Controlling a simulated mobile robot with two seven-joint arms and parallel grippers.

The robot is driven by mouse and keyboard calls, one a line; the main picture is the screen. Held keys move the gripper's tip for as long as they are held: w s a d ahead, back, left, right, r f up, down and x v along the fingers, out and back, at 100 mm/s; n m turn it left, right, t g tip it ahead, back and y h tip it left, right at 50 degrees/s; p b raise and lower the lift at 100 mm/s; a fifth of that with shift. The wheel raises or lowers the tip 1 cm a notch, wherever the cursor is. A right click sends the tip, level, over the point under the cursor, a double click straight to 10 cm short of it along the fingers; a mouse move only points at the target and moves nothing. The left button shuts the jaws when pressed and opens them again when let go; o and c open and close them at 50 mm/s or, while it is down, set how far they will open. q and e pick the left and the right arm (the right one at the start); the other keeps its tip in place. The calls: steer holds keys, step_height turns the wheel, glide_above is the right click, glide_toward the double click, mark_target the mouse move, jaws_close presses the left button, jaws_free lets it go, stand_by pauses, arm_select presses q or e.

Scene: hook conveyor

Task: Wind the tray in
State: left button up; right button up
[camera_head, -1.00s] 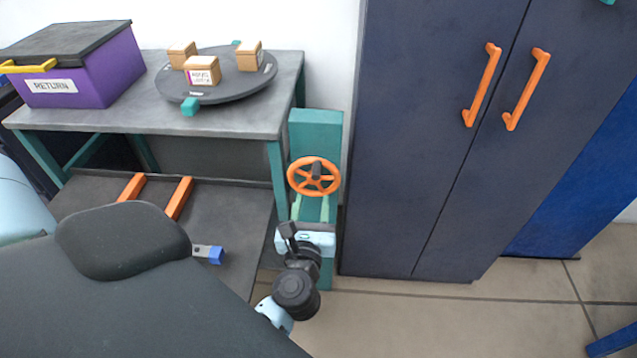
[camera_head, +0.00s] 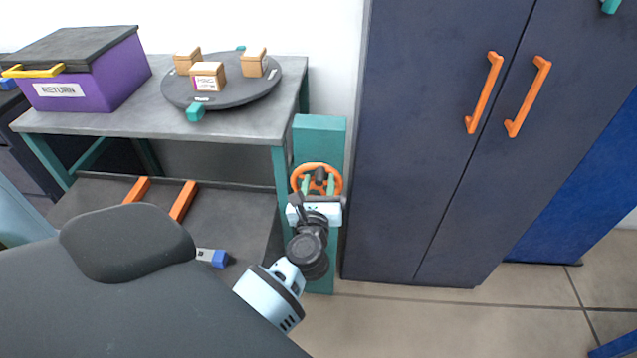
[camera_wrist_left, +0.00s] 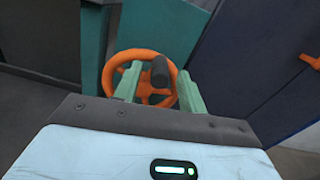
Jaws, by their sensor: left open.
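An orange handwheel (camera_head: 300,172) with a dark knob is mounted on a teal post (camera_head: 320,135) beside the bench. My left gripper (camera_head: 318,186) is open in front of the wheel, its green fingers pointing at it. In the left wrist view the dark knob (camera_wrist_left: 160,70) stands between the two fingertips, on the upper part of the wheel (camera_wrist_left: 115,68). I cannot tell whether the fingers touch it. I cannot identify the tray with certainty; a dark low surface (camera_head: 235,205) with two orange bars (camera_head: 183,201) lies under the bench. My right gripper is out of view.
A grey bench (camera_head: 150,122) holds a purple RETURN box (camera_head: 110,85) and a dark turntable (camera_head: 235,97) with three small cartons. A dark blue cabinet (camera_head: 430,130) with orange handles stands close right of the post. Open floor (camera_head: 420,320) lies in front.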

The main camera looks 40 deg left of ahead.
arm_select(q)
jaws_close()
stand_by(0.3)
steer(key=shift+a, duration=0.1)
